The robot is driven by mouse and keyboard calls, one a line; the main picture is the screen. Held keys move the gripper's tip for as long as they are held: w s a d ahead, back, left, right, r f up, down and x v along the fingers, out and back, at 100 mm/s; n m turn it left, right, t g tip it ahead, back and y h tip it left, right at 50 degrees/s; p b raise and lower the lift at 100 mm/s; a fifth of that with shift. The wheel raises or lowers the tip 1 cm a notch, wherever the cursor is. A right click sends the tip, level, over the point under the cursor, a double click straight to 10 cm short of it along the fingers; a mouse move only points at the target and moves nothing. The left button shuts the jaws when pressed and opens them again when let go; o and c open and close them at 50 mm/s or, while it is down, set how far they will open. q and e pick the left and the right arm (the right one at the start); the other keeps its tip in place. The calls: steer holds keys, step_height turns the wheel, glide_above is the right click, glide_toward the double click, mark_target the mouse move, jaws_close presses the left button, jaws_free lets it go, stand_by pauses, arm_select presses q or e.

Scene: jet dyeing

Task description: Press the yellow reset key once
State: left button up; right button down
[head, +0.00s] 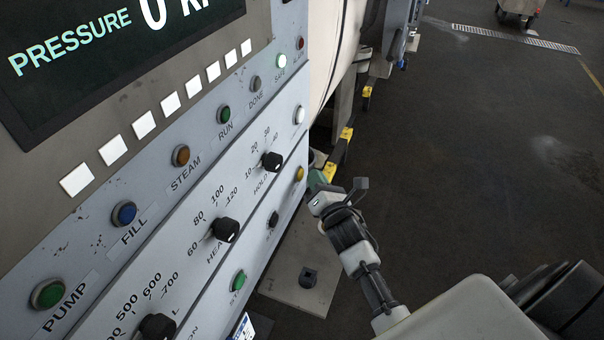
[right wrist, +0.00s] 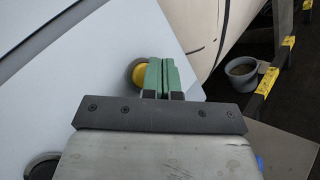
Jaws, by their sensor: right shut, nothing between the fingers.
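The yellow reset key (head: 299,173) sits near the right edge of the sloping control panel. In the right wrist view the yellow key (right wrist: 138,75) shows in its grey collar, partly covered by the green fingers. My right gripper (head: 316,179) is just right of the key in the head view. In the right wrist view its fingers (right wrist: 162,62) are shut together and empty, with the tips beside and overlapping the key. I cannot tell whether they touch it. My left gripper is not in view.
A white round key (head: 299,115) sits above the yellow one. A black hold knob (head: 272,161), a small dark key (head: 273,219) and a green key (head: 238,281) are on the same panel. A yellow-and-black rail (head: 345,143) stands behind. The floor at right is open.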

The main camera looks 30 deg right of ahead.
steer(key=shift+s+d, duration=0.1)
steer(key=shift+s+d+p, duration=0.55)
steer(key=shift+s+d, duration=1.1)
steer(key=shift+s, duration=0.3)
